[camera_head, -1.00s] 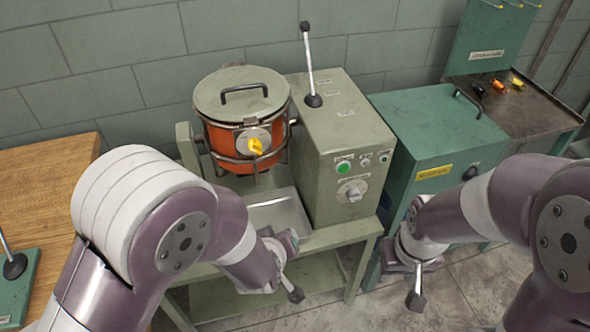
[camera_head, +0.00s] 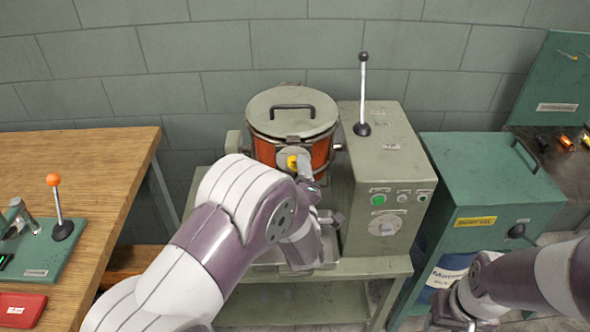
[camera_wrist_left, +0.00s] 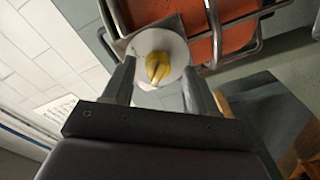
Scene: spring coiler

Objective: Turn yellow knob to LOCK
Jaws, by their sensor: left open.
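The yellow knob (camera_head: 292,162) sits on a pale round plate on the front of the orange drum (camera_head: 320,152). In the left wrist view the yellow knob (camera_wrist_left: 158,66) shows ahead, on its round plate (camera_wrist_left: 172,45). My left gripper (camera_head: 305,165) is at the front of the drum, right by the knob. In the left wrist view its two fingers (camera_wrist_left: 158,80) are spread, one to each side of the knob; I cannot tell if they touch it. Any lettering around the knob is too small to read. My right gripper (camera_head: 455,318) is low at the right, partly cut off, its jaws unclear.
A grey-green control box (camera_head: 385,160) with a tall lever and a green button stands right of the drum. A teal cabinet (camera_head: 485,175) is further right. A wooden table (camera_head: 85,165) with an orange-tipped lever (camera_head: 57,205) is at the left.

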